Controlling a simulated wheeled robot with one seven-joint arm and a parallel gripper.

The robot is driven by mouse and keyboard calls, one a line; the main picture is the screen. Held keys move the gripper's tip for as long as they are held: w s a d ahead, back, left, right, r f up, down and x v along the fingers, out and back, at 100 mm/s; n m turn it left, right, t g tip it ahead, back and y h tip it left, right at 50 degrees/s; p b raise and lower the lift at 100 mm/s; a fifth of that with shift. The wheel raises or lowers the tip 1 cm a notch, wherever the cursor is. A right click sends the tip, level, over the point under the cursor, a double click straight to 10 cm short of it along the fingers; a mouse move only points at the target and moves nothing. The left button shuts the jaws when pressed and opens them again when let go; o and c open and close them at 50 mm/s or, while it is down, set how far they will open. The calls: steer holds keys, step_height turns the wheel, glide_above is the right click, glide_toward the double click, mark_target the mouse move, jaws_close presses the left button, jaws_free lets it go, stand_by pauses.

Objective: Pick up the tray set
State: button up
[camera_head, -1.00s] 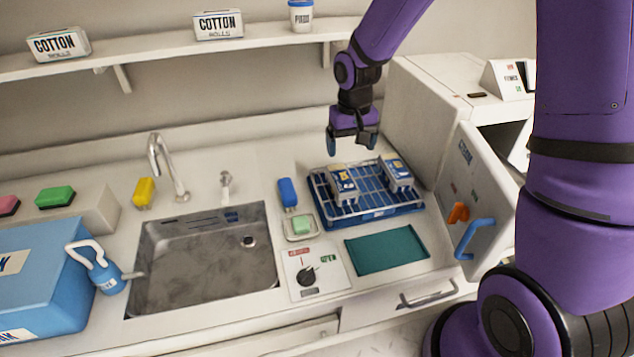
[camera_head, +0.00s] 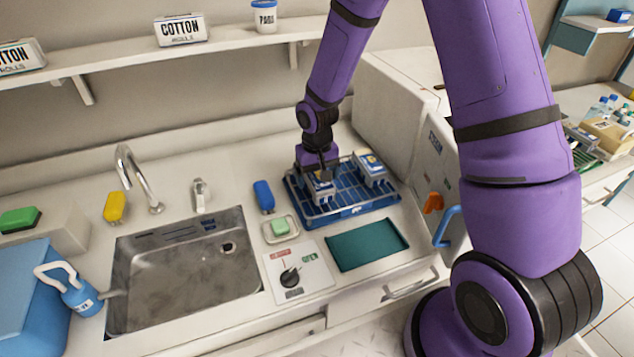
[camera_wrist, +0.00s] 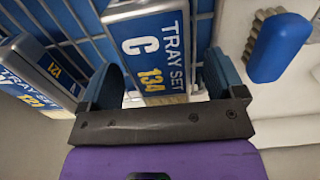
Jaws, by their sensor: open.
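Two tray sets stand in a blue wire rack (camera_head: 345,211) on the counter. The left tray set (camera_head: 321,191) is a small white and grey box with a blue label; in the wrist view its label reads "TRAY SET C 134" (camera_wrist: 152,50). The other tray set (camera_head: 371,168) stands at the rack's right and shows in the wrist view (camera_wrist: 38,75) at the left. My gripper (camera_head: 318,170) is directly over the left tray set. In the wrist view my open gripper (camera_wrist: 165,75) has one finger on each side of that box. Contact with it cannot be told.
A blue brush (camera_head: 264,196) lies left of the rack, near a green soap block (camera_head: 280,227) in a dish. A teal mat (camera_head: 367,245) is in front. A white cabinet (camera_head: 390,95) stands close on the right; the sink (camera_head: 185,270) is left.

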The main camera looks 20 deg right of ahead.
steer(key=shift+f, duration=0.7)
steer(key=shift+c, duration=0.2)
steer(key=c, duration=1.1)
steer(key=shift+r, duration=0.1)
